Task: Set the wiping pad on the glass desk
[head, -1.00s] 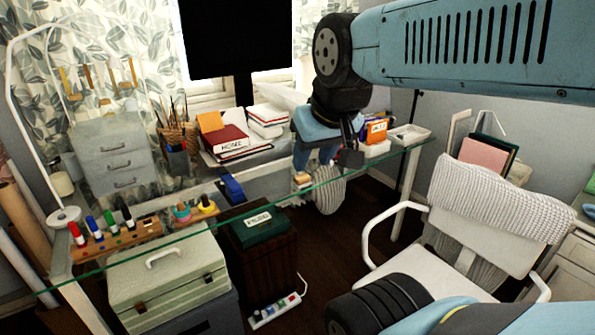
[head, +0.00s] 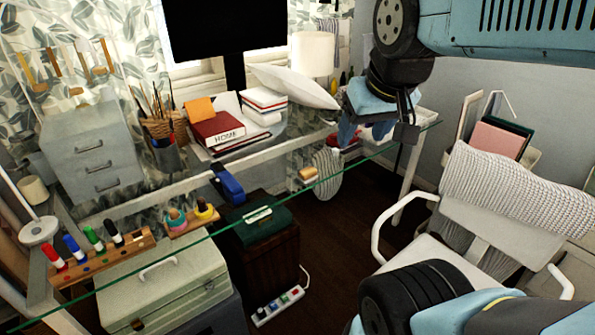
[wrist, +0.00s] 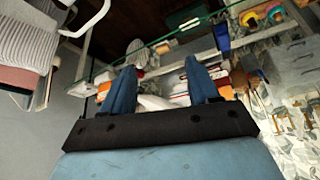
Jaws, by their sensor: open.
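A small tan-and-white block, which looks like the wiping pad (head: 308,174), lies at the front edge of the glass desk (head: 290,150), left of the round ribbed object. It seems to rest flat on the glass. My gripper (head: 352,138) is above the right part of the desk, up and to the right of the pad and apart from it. In the wrist view my gripper (wrist: 160,80) has its two blue fingers spread with nothing held between them. A small beige patch beyond the fingers there may be the pad (wrist: 165,47).
Books (head: 218,130), a pen basket (head: 165,140), a blue stapler-like item (head: 228,183) and a marker rack (head: 100,252) stand on the desk. A white pillow-like object (head: 290,85) lies behind. A white chair (head: 480,240) is at the right front. A ribbed round object (head: 327,172) is below the glass.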

